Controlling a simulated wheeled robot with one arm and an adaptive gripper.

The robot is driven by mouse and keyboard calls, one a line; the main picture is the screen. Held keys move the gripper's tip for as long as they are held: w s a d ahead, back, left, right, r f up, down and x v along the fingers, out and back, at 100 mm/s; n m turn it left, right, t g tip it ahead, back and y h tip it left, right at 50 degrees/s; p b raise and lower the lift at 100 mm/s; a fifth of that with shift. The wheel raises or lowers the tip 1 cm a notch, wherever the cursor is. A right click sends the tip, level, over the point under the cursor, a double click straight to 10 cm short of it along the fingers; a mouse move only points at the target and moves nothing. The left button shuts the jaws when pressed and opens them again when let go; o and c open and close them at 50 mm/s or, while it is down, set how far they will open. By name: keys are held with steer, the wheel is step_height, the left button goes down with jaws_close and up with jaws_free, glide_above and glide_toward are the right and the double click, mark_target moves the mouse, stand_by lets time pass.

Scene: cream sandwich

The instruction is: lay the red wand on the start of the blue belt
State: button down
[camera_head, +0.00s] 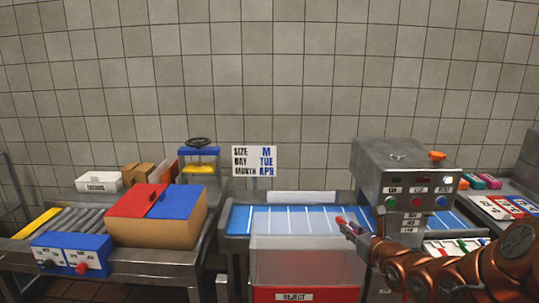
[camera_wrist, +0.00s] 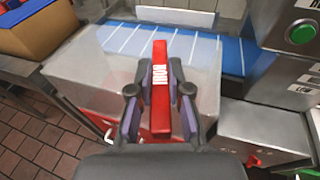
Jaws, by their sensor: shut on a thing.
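The red wand (camera_wrist: 160,62) is a red bar with white lettering. In the wrist view it points away from me, between the two fingers of my gripper (camera_wrist: 153,100), which is shut on it. In the head view the wand's red tip (camera_head: 341,220) shows beside my gripper (camera_head: 351,229), at the right part of the belt's near edge. The blue belt (camera_head: 290,221) has white cross lines and runs left to right into the grey machine; it also shows in the wrist view (camera_wrist: 185,47). The wand is held above the clear bin, with its far end towards the belt.
A clear bin (camera_head: 300,262) with a red REJECT base stands in front of the belt. The grey machine (camera_head: 408,180) with buttons stands at the right. A cardboard box (camera_head: 190,225) with red and blue flaps stands left. The visible belt is clear.

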steer(key=shift+w+a+r, duration=0.15)
steer(key=shift+w+a, duration=0.05)
steer(key=shift+a, duration=0.5)
steer(key=shift+w+a+r, duration=0.2)
steer(key=shift+a, duration=0.5)
steer(key=shift+w+a+r, duration=0.15)
steer(key=shift+w+a, duration=0.05)
steer(key=shift+a, duration=0.5)
